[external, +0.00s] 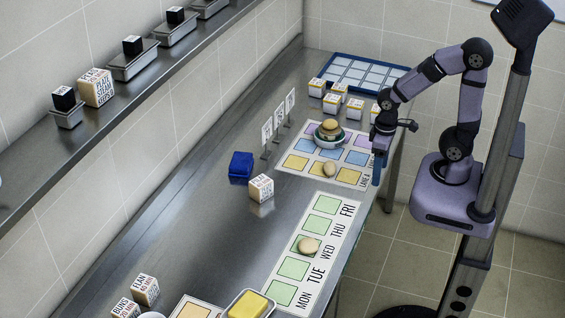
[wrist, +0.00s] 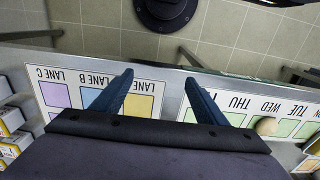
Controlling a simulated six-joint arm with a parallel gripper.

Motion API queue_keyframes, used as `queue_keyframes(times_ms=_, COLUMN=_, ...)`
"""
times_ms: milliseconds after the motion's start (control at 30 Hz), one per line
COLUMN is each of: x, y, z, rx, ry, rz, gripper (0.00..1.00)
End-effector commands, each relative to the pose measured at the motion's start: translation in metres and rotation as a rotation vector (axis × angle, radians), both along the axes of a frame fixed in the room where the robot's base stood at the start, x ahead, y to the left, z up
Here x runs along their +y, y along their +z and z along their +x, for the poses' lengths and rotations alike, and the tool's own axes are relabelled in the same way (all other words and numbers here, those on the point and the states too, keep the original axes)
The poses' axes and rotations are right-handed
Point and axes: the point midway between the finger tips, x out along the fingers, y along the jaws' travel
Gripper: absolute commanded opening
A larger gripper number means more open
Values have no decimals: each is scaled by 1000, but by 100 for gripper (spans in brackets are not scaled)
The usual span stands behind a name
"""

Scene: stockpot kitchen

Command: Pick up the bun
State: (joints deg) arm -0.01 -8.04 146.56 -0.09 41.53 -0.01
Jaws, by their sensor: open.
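Several pale round buns are in view, and I cannot tell which one is meant. One bun (external: 308,245) lies on the green WED square of the day mat (external: 296,303); it also shows in the wrist view (wrist: 266,126) at the right. Another bun (external: 329,169) lies on the lane mat (external: 348,186), at a yellow square. A bun-like stack (external: 329,127) sits in a dark-rimmed bowl (external: 318,137) on the same mat. My gripper (external: 377,170) is at the counter's right edge beside the lane mat, apart from all buns. Its blue fingers (wrist: 156,77) are spread and empty.
A blue tray (external: 372,67) and several labelled cubes (external: 332,104) stand at the far end. Sign holders (external: 279,118), a blue block (external: 240,166) and a labelled cube (external: 261,188) line the left. A yellow-filled container (external: 249,304) is near. A shelf (external: 135,90) overhangs the left.

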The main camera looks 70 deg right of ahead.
Motion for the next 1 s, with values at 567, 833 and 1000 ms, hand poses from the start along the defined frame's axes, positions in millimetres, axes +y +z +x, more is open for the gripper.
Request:
queue_keyframes(times_ms=567, x=7, y=46, z=4, rx=44, ry=160, rz=-50, gripper=67)
queue_keyframes(times_ms=833, x=23, y=43, z=18, rx=134, ry=525, rz=-183, gripper=67)
queue_keyframes(times_ms=1000, x=48, y=40, z=38, rx=217, ry=900, rz=-344, gripper=67)
